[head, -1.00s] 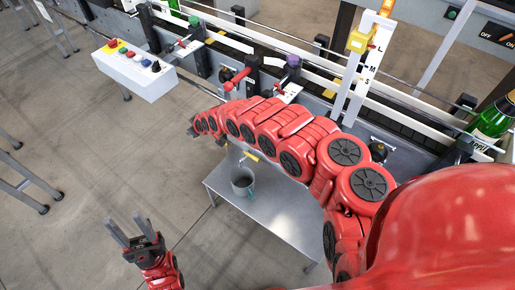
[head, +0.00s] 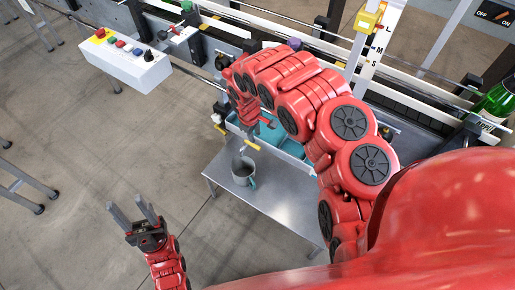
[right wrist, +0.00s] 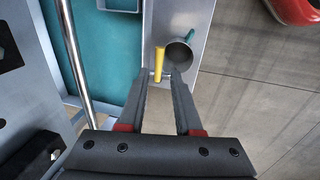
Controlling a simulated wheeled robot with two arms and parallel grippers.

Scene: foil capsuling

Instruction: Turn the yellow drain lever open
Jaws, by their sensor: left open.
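The yellow drain lever (head: 251,144) shows as a short bar above the grey mug (head: 243,176), by the front of the teal basin (head: 287,146). In the right wrist view the lever (right wrist: 159,62) appears between the fingertips of my right gripper (right wrist: 159,74), nearer the left finger. That gripper is open and empty. Whether the fingers are level with the lever or above it, I cannot tell. The mug (right wrist: 179,52) is just right of the lever there. My left gripper (head: 134,211) is open and empty, away at lower left.
A metal side table (head: 275,200) holds the mug under the lever. A white button box (head: 125,62) is at upper left. A rail line with a green bottle (head: 492,112) runs along the back. A metal bar (right wrist: 75,60) runs left of my right fingers.

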